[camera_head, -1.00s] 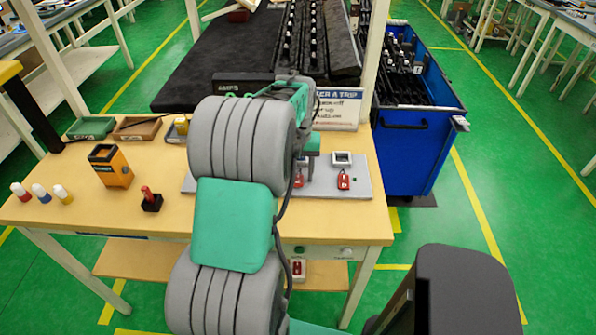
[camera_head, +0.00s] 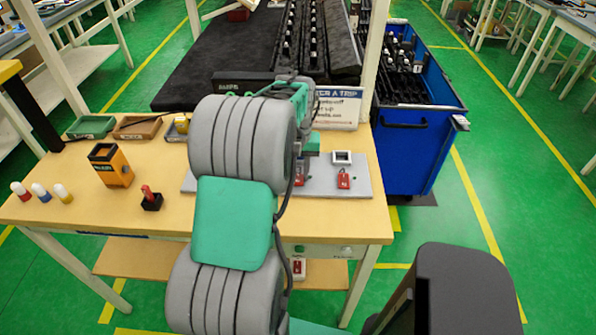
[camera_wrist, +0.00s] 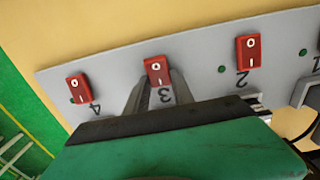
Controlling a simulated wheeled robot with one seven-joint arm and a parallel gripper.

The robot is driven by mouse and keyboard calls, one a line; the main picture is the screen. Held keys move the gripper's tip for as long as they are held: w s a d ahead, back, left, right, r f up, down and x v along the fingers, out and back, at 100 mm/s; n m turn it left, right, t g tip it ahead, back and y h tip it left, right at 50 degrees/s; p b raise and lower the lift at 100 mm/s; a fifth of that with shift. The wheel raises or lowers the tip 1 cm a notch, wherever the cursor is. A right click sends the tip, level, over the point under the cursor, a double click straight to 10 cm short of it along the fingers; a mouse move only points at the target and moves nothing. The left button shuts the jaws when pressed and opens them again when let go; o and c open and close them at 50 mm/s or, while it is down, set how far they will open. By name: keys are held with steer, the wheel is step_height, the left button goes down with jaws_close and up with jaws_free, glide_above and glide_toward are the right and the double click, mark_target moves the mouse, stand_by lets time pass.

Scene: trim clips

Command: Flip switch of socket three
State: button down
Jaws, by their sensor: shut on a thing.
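The grey socket panel (camera_head: 325,180) lies on the wooden table. In the wrist view, the red switch of socket three (camera_wrist: 157,70) sits beside the printed 3, between the fingers of my gripper (camera_wrist: 159,88). The gripper is shut on this switch, one finger along each side. Red switch four (camera_wrist: 78,89) is left of it and red switch two (camera_wrist: 248,51) is right of it. In the head view, my arm hides much of the panel and the fingertips. I cannot tell which way switch three is tilted.
An orange box (camera_head: 110,166), a black-based red knob (camera_head: 151,198) and several coloured bottles stand on the table's left. A sign (camera_head: 338,107) stands behind the panel. A blue bin (camera_head: 418,150) stands right of the table. Green dots (camera_wrist: 221,69) lie between switches.

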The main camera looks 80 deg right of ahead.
steer(key=shift+f, duration=0.1)
steer(key=h+b, duration=0.1)
steer(key=b, duration=0.2)
steer(key=shift+a+f, duration=0.1)
steer(key=shift+f, duration=0.1)
steer(key=h+b, duration=0.1)
steer(key=b, duration=0.1)
steer(key=h+b, duration=0.1)
steer(key=b, duration=0.1)
steer(key=shift+s+a+f+t, duration=0.1)
steer(key=shift+a+t, duration=0.1)
steer(key=shift+t, duration=0.1)
steer(key=shift+a+r+h+b, duration=0.25)
steer(key=shift+h+b, duration=0.45)
steer(key=shift+b, duration=0.55)
steer(key=shift+r, duration=0.35)
steer(key=c, duration=1.1)
jaws_free()
steer(key=shift+t, duration=0.3)
